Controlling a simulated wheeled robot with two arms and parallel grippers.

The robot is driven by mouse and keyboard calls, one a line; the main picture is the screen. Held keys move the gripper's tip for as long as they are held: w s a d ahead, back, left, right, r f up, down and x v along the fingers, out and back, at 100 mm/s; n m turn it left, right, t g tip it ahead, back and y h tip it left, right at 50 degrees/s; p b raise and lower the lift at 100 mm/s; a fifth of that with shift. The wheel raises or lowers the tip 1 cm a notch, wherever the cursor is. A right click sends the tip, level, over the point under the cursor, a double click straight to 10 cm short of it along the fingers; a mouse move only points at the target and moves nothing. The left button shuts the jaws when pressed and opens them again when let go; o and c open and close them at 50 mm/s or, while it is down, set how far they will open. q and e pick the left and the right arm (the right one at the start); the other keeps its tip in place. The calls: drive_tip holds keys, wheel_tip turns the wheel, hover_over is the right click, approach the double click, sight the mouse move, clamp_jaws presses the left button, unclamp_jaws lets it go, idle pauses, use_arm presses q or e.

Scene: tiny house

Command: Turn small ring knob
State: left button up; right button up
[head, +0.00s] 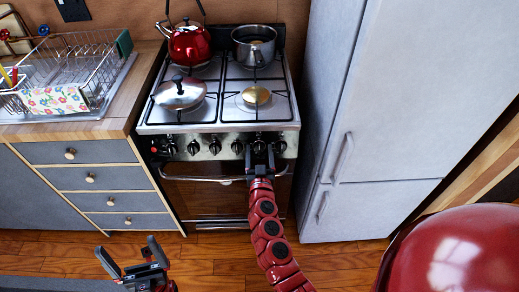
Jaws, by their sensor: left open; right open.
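The stove (218,125) has a row of dark round knobs along its front panel; a knob (237,147) left of my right gripper and a knob (280,146) right of it show clearly. I cannot tell by a label which one is the small ring knob. My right gripper (260,149) is open, its two fingers pointing at the panel on either side of a knob (259,145). I cannot tell whether the fingers touch it. My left gripper (134,258) is open and empty, low over the floor in front of the drawers.
On the stove top are a red kettle (190,45), a steel pot (254,46) and a lidded pan (180,93). The oven handle (225,178) runs below the knobs. A fridge (385,100) stands right; drawers (95,178) and a dish rack (75,62) are left.

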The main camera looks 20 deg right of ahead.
drive_tip(key=shift+w, duration=0.2)
clamp_jaws()
idle(0.3)
